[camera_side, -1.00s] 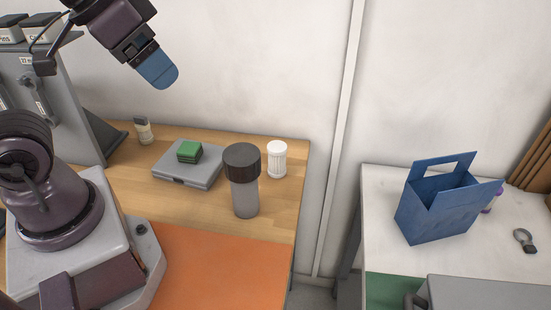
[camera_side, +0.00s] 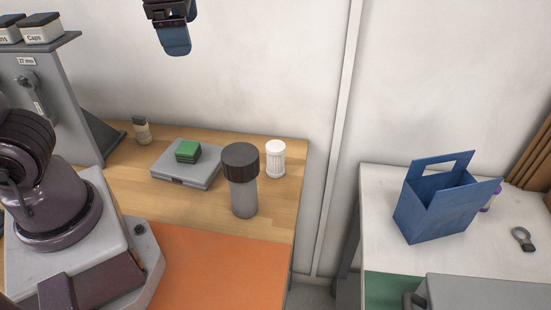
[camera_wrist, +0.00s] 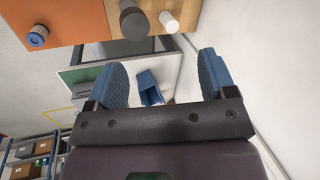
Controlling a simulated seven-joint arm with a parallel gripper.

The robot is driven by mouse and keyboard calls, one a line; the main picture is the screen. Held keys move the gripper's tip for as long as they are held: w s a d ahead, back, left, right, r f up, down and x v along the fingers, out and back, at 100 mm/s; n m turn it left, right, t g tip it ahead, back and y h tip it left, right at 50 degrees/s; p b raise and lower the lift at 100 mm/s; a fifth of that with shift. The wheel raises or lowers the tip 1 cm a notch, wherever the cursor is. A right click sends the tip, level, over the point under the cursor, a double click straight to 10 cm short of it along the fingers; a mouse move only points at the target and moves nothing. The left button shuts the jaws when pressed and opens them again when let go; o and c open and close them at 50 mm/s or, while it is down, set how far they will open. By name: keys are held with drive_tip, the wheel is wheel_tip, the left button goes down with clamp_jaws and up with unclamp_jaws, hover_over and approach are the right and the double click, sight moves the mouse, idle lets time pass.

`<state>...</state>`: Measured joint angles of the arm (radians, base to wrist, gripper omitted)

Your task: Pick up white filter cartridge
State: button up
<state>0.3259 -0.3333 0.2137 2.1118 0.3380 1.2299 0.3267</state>
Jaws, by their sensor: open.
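The white filter cartridge (camera_side: 275,160) stands upright on the wooden bench, near its back right edge. It also shows in the wrist view (camera_wrist: 169,21), near the top. A grey cylinder with a dark cap (camera_side: 242,178) stands just left of and in front of it. My gripper (camera_side: 175,46) is high above the bench, up and left of the cartridge in the side view. In the wrist view its two blue fingers (camera_wrist: 163,85) are spread wide with nothing held between them.
A grey case (camera_side: 186,174) with green pads (camera_side: 188,151) lies left of the capped cylinder. A small bottle (camera_side: 142,131) stands further left. An orange mat (camera_side: 225,268) covers the bench front. A blue caddy (camera_side: 438,208) stands on the white table at right, across a gap.

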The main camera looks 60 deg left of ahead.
drive_tip(key=w+d+f+m+g+y, duration=0.1)
drive_tip(key=w+m+y, duration=0.7)
drive_tip(key=w, duration=0.2)
drive_tip(key=w+d+r+m+t+y, duration=0.3)
drive_tip(key=w+d+m+y, duration=0.25)
drive_tip(key=d, duration=0.25)
wheel_tip(320, 180, down, 2)
drive_tip(key=d+m+y, duration=0.1)
drive_tip(key=y, duration=0.1)
approach(279, 161)
drive_tip(key=shift+s+d+r+h, duration=0.15)
drive_tip(key=shift+s+r+h, duration=0.1)
drive_tip(key=shift+s+r, duration=0.05)
drive_tip(key=shift+a+f, duration=0.1)
drive_tip(key=shift+a, duration=0.2)
drive_tip(key=x, duration=0.6)
drive_tip(key=shift+w+a, duration=0.1)
drive_tip(key=shift+a, duration=0.2)
drive_tip(key=shift+w+x, duration=0.15)
drive_tip(key=shift+x, duration=1.25)
drive_tip(key=shift+w+x, duration=0.1)
drive_tip(key=shift+x, duration=1.25)
drive_tip(key=c, duration=1)
